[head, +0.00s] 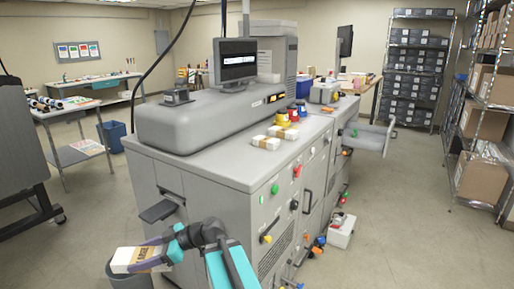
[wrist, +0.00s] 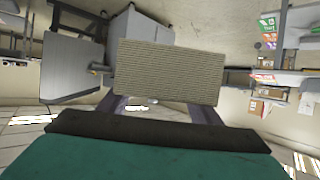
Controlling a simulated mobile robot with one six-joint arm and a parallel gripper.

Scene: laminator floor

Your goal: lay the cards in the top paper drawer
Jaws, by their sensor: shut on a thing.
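My gripper (head: 146,256) is at the lower left of the head view, shut on a pack of cards (head: 124,262). The pack is white with a brown band. In the wrist view its ridged edge face (wrist: 170,72) sits between my two fingers (wrist: 160,110), clear of any surface. A pale grey drawer (head: 374,136) stands pulled out at the machine's far right side, well away from my gripper. Its inside is too small to make out. Whether it is the top paper drawer I cannot tell.
The long grey machine (head: 225,155) fills the middle. A grey bin (head: 130,281) is below my gripper. A white container (head: 341,231) stands on the floor; the right aisle is open.

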